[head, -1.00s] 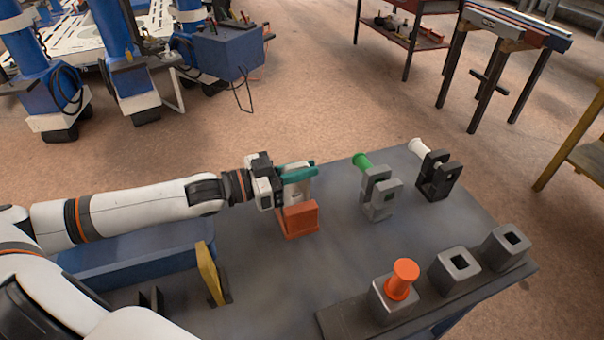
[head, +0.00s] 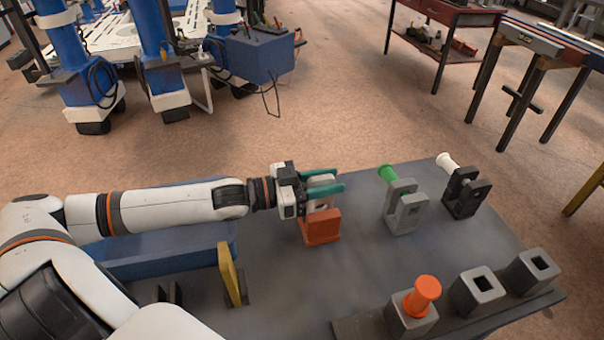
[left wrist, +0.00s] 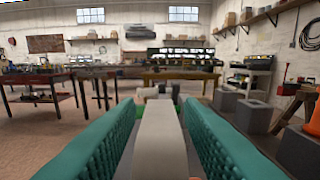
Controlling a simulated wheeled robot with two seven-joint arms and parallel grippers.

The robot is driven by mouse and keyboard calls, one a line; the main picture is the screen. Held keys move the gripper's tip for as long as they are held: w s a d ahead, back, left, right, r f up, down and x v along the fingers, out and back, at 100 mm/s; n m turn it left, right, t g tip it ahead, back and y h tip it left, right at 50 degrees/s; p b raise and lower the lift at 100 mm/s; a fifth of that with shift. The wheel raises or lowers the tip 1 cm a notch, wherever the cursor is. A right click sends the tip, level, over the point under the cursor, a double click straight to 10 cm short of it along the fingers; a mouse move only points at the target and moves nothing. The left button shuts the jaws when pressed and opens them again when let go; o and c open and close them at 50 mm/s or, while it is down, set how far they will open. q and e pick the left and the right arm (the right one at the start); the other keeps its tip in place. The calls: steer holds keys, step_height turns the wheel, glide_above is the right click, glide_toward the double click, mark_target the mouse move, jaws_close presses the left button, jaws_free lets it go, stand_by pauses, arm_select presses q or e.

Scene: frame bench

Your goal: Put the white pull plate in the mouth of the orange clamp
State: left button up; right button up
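The white pull plate (head: 321,181) stands upright at the orange clamp (head: 322,229), its lower part at the clamp's top. How deep it sits in the mouth is hard to tell. My left gripper (head: 325,182) is level above the clamp, its teal fingers on either side of the plate. In the left wrist view the pale plate (left wrist: 160,140) stands between the spread fingers, with a narrow gap on each side, so the gripper looks open. The orange clamp's mouth is partly hidden by the fingers. My right gripper is not in view.
A grey clamp with a green knob (head: 403,207) and a black clamp with a white knob (head: 466,193) stand to the right. Grey sockets (head: 478,292) line the front right, one holding an orange pin (head: 422,295). A yellow plate (head: 231,274) stands left of the orange clamp.

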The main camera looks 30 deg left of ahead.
arm_select(q)
steer(key=shift+s+a+f, duration=0.15)
steer(key=shift+s+a, duration=0.15)
steer(key=shift+s, duration=0.05)
steer(key=p+v, duration=0.1)
steer(key=v, duration=0.3)
steer(key=shift+s+a, duration=0.2)
steer(key=shift+s, duration=0.1)
steer(key=p, duration=0.4)
glide_toward(308, 186)
steer(key=shift+x, duration=0.95)
steer(key=shift+w, duration=0.1)
steer(key=shift+a, duration=0.15)
